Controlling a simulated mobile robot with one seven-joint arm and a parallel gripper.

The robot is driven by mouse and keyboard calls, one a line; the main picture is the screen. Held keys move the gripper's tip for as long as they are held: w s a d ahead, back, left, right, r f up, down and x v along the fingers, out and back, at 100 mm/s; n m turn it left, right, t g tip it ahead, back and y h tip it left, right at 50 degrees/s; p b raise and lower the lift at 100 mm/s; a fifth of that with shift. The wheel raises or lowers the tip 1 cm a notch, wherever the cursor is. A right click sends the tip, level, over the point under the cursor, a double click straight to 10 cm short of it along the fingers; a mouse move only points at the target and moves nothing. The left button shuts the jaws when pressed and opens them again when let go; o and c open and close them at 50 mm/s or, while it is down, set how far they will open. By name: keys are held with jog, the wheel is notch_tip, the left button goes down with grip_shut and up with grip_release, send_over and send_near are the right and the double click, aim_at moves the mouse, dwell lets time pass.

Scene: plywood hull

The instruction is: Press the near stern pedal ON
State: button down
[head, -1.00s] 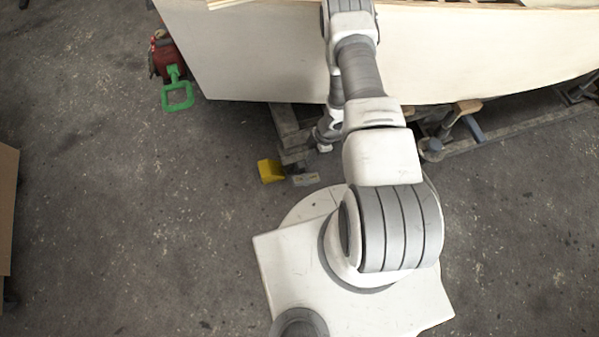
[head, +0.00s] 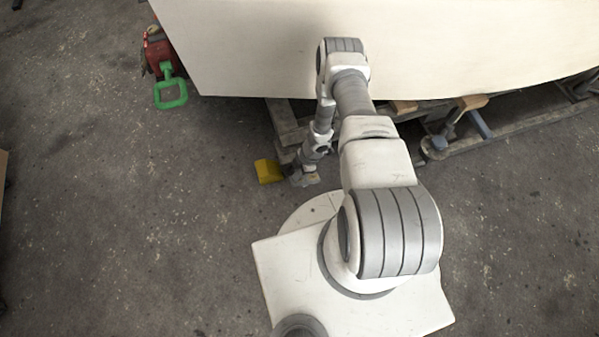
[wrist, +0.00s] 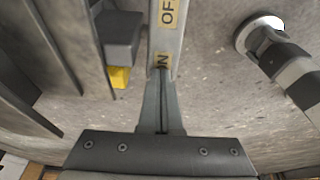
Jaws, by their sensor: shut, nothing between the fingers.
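The pedal is a pale metal bar (wrist: 166,38) in the wrist view, with a tan OFF label higher up and an ON label at the fingertips. My gripper (wrist: 161,78) is shut and empty, its fingertips over the ON end. I cannot tell whether they touch the bar or hover just above it. In the head view my gripper (head: 306,168) is low beside the hull. It partly covers the small grey pedal (head: 311,181) next to a yellow block (head: 268,171). The yellow block also shows in the wrist view (wrist: 120,77).
The pale plywood hull (head: 260,50) fills the top of the head view. Timber and metal supports (head: 480,128) run beneath it to the right. A red object with a green handle (head: 171,92) is at the upper left. Open concrete floor lies to the left.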

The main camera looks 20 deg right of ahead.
jog(key=shift+a+p, duration=0.1)
jog(key=shift+p, duration=0.35)
jog(key=h+p, duration=0.1)
jog(key=p, duration=0.2)
jog(key=shift+w+a+r+h, duration=0.15)
jog(key=shift+a+h, duration=0.1)
jog(key=shift+h, duration=0.15)
jog(key=shift+a+f+h+p, duration=0.2)
jog(key=shift+h+p, duration=0.3)
jog(key=shift+p, duration=0.45)
jog(key=shift+a+f+h, duration=0.3)
jog(key=shift+f, duration=0.2)
jog(key=shift+a+f+h, duration=0.2)
jog(key=shift+a+h, duration=0.2)
jog(key=shift+h, duration=0.1)
jog(key=shift+a+f+h+b, duration=0.4)
jog(key=shift+f+h+b, duration=0.4)
jog(key=shift+b, duration=0.45)
jog(key=shift+a, duration=0.15)
